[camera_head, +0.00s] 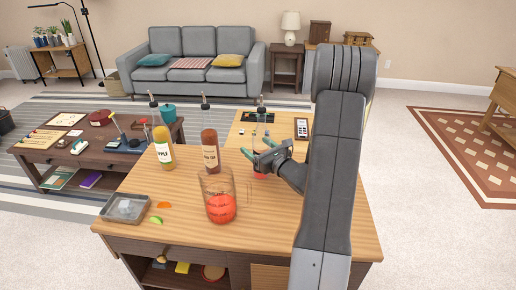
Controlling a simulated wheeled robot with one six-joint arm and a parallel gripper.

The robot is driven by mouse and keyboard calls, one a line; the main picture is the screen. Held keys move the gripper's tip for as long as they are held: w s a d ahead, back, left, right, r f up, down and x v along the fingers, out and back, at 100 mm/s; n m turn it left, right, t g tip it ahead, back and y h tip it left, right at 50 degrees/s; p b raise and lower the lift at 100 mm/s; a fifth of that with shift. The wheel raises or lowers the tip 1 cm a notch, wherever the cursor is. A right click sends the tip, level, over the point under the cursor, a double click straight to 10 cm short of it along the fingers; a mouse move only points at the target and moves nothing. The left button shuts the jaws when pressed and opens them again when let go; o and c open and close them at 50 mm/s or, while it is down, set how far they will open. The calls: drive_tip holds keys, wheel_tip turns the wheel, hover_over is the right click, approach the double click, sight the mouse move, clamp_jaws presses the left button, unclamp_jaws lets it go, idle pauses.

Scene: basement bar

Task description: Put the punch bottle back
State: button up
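A bottle with a dark pour spout (261,108) stands upright near the table's back edge, apparently the punch bottle. Red liquid (260,176) shows low in it; its label is hidden. My gripper (260,153) is at its middle, with one green-tipped finger to the left and one at the right rear. Whether the fingers press on the glass cannot be told. The yellow apple bottle (163,150) and the brown-red iced tea bottle (211,155) stand to its left in a rough row. A clear pitcher (218,192) with red liquid in its bottom stands in front.
A dark, cluttered table (90,158) stands at left. My arm hides the table's right side.

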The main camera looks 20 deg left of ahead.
drive_tip(key=shift+r, duration=0.15)
drive_tip(key=b+v, duration=0.1)
drive_tip(key=v, duration=1.1)
